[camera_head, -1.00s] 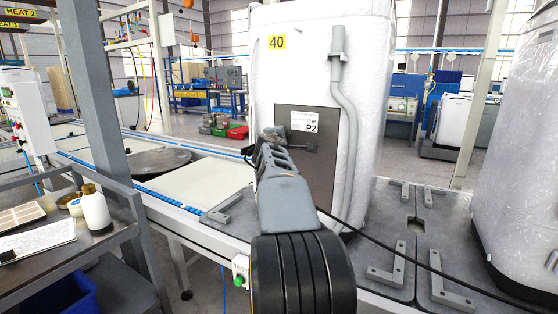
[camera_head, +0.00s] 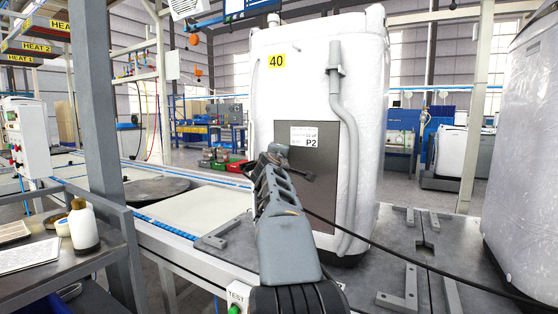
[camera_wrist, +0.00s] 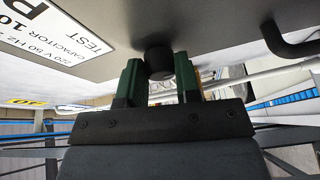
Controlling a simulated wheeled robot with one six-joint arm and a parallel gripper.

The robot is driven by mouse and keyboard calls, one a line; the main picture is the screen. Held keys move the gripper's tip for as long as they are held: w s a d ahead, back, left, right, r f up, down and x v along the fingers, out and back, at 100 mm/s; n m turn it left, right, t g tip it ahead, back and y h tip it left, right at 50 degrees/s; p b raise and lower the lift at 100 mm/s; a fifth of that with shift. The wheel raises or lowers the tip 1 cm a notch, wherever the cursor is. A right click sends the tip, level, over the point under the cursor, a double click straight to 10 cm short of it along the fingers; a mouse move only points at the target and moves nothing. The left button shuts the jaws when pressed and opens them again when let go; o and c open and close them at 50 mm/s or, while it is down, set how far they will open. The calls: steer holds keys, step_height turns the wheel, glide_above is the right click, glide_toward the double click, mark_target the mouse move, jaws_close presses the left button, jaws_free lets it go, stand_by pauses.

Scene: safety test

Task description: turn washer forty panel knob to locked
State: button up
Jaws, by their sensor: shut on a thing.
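Washer forty (camera_head: 310,90) is a white, plastic-wrapped cabinet with a yellow 40 label (camera_head: 277,60). Its dark grey panel (camera_head: 340,185) carries a white P2 sticker (camera_head: 304,136). My gripper (camera_head: 268,160) reaches the panel's left side in the head view, where my arm hides the knob. In the wrist view, the round black knob (camera_wrist: 159,60) stands between the green fingers of my gripper (camera_wrist: 158,80), which is shut on it. The panel (camera_wrist: 215,30) fills the top of that view. The knob shows no readable mark, so I cannot tell its setting.
A grey hose (camera_head: 350,120) runs down the washer's right side. A black bent bar (camera_wrist: 290,45) sits near the knob. A black cable (camera_head: 420,262) crosses the grey plates at right. Another wrapped washer (camera_head: 525,150) stands right; a cart with a white bottle (camera_head: 83,228) stands left.

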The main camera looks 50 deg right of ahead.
steer(key=shift+f, duration=0.1)
steer(key=o, duration=0.6)
steer(key=shift+o, duration=0.2)
steer(key=b+v, duration=0.1)
steer(key=v, duration=1.2)
steer(key=shift+s+a, duration=0.25)
steer(key=shift+a, duration=0.05)
